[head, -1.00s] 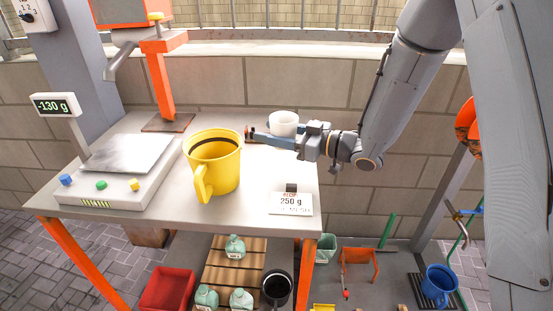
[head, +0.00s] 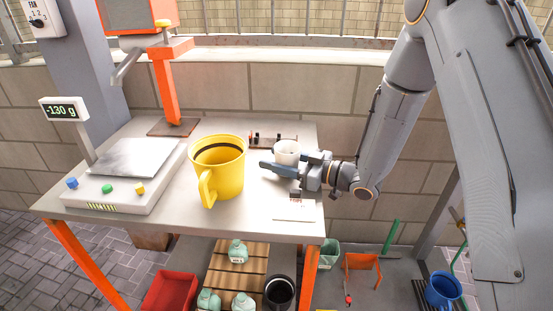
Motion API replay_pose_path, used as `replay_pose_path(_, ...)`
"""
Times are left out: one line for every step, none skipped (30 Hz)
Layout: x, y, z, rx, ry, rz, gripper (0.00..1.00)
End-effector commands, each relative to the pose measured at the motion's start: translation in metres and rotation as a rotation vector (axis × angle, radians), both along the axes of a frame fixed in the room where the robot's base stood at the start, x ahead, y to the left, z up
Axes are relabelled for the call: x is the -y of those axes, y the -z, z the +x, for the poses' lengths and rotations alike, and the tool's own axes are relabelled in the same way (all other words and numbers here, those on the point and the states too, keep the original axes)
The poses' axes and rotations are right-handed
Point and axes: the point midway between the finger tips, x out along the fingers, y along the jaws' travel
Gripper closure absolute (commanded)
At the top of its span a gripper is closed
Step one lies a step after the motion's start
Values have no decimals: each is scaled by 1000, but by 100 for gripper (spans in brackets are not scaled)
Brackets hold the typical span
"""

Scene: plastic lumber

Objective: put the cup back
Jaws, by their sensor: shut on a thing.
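My gripper (head: 280,166) is over the right part of the table, coming in from the right. It is shut on a small white cup (head: 287,147), which looks upright. The near finger crosses in front of the cup, so its lower part is hidden. I cannot tell whether the cup's base touches the table (head: 165,205).
A large yellow jug (head: 218,165) stands left of my gripper. A low dark rack (head: 262,139) is behind the cup. A card (head: 295,209) lies in front, partly covered by my gripper. A scale (head: 125,165) reading -130 g is at left.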

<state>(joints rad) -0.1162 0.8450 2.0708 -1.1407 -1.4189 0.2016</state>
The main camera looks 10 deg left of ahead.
Motion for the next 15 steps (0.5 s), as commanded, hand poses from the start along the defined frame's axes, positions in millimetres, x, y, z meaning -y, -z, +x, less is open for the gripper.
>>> replay_pose_path(0,1,0,0,0,0,48)
replay_pose_path(0,1,0,0,0,0,43)
replay_pose_path(0,1,0,0,0,0,36)
replay_pose_path(0,1,0,0,0,0,33)
replay_pose_path(0,1,0,0,0,0,33)
replay_pose_path(0,1,0,0,0,0,33)
replay_pose_path(0,1,0,0,0,0,33)
replay_pose_path(0,1,0,0,0,0,33)
replay_pose_path(0,1,0,0,0,0,33)
replay_pose_path(0,1,0,0,0,0,33)
replay_pose_path(0,1,0,0,0,0,33)
replay_pose_path(0,0,0,0,0,0,33)
replay_pose_path(0,-1,0,0,0,0,33)
replay_pose_path(0,-2,0,0,0,0,33)
replay_pose_path(1,-3,0,1,1,0,33)
